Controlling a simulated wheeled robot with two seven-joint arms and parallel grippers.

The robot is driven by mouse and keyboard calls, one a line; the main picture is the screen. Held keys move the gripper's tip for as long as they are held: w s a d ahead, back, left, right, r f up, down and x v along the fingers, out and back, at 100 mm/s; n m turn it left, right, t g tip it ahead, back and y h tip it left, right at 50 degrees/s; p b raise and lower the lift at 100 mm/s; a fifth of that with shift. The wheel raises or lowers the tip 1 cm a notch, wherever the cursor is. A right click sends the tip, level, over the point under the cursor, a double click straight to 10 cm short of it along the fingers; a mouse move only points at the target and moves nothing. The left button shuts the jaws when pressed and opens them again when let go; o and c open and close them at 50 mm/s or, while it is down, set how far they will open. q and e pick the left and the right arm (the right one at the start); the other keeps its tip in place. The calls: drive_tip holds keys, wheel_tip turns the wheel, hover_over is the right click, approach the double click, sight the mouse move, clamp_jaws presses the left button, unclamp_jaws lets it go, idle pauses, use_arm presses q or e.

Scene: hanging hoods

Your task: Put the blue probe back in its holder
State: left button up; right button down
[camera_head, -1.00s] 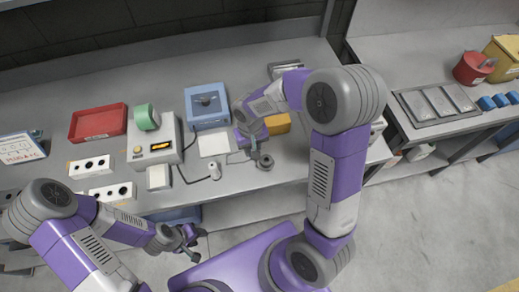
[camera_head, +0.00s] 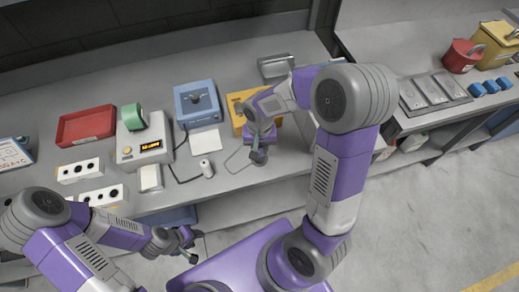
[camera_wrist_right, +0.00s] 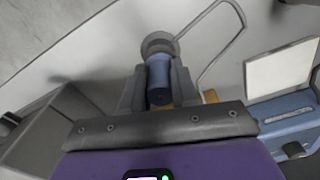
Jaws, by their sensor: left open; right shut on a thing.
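My right gripper (camera_head: 258,151) is low over the front of the bench. In the right wrist view it (camera_wrist_right: 158,92) is shut on the blue probe (camera_wrist_right: 158,74), a short blue cylinder. A round grey piece (camera_wrist_right: 158,42), probably the holder, shows just past the probe's far end. I cannot tell whether the probe is in it or only lined up above it. In the head view the fingers mostly hide both. My left gripper (camera_head: 186,238) is open and empty in front of the bench edge.
A thin wire loop (camera_wrist_right: 222,53) lies beside the grey piece. A white cylinder (camera_head: 206,168) on a black cable, a white pad (camera_head: 206,141), a blue box (camera_head: 197,104) and a yellow box (camera_head: 238,104) are close by. A meter (camera_head: 143,140) stands further left.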

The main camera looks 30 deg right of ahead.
drive_tip(key=shift+f, duration=0.6)
drive_tip(key=shift+f, duration=0.1)
drive_tip(key=c, duration=0.9)
unclamp_jaws()
drive_tip(key=shift+o, duration=0.2)
